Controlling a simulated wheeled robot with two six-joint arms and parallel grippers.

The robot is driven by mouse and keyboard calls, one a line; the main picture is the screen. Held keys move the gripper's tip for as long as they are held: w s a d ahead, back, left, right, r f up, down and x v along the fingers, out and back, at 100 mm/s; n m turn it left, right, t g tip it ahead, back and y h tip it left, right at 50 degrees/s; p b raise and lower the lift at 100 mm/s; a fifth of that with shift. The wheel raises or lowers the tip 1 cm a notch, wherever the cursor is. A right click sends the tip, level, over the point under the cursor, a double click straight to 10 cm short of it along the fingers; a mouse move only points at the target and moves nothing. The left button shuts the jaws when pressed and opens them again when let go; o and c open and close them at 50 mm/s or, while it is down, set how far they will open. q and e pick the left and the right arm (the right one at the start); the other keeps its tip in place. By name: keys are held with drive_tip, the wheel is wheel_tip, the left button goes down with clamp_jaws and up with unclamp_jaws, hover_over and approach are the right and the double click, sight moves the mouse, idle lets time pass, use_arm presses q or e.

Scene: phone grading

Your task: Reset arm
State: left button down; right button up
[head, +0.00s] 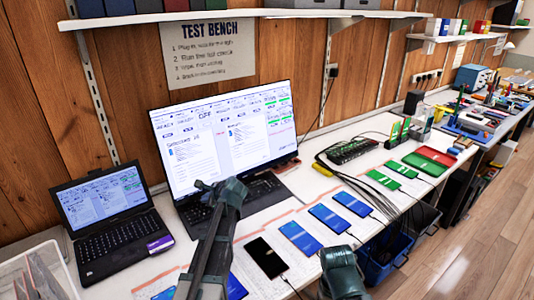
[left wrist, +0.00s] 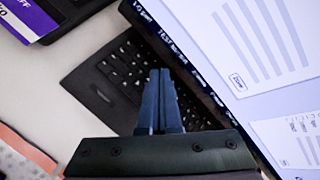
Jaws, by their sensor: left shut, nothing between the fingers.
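My left gripper (head: 229,188) is in front of the large laptop (head: 228,130), over its keyboard. In the left wrist view its two fingers (left wrist: 160,75) are together with nothing between them, above the dark keyboard (left wrist: 122,68). Part of my right arm (head: 341,272) shows at the bottom of the head view; its fingers cannot be made out. A phone with a dark screen (head: 265,257) lies on the bench between the arms. Several blue-screen phones, such as this one (head: 300,238), lie in a row to its right.
A small laptop (head: 105,215) stands at the left, beside a clear bin (head: 35,272). Green trays (head: 383,180) and a red tray (head: 436,155) lie farther right. Cables run along the bench. A shelf (head: 250,14) overhangs the back. Blue bins (head: 385,260) stand below the front edge.

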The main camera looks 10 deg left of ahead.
use_arm(q)
drive_tip(key=s+d+n+g+h+p, duration=0.1)
drive_tip(key=s+d+n+h+p, duration=0.1)
drive_tip(key=s+d, duration=0.7)
drive_tip(key=s+d+r+n+g+h+p, duration=0.1)
drive_tip(key=s+d+n+g+h+p, duration=0.1)
drive_tip(key=s+d, duration=0.7)
drive_tip(key=s+d+n+g+h+p, duration=0.2)
drive_tip(key=s+d+n+p, duration=0.3)
drive_tip(key=d, duration=1.2)
drive_tip(key=s+n+h, duration=0.1)
drive_tip(key=s, duration=0.3)
drive_tip(key=shift+d+r+n+h+p, duration=0.25)
drive_tip(key=shift+d+n+h+p, duration=0.15)
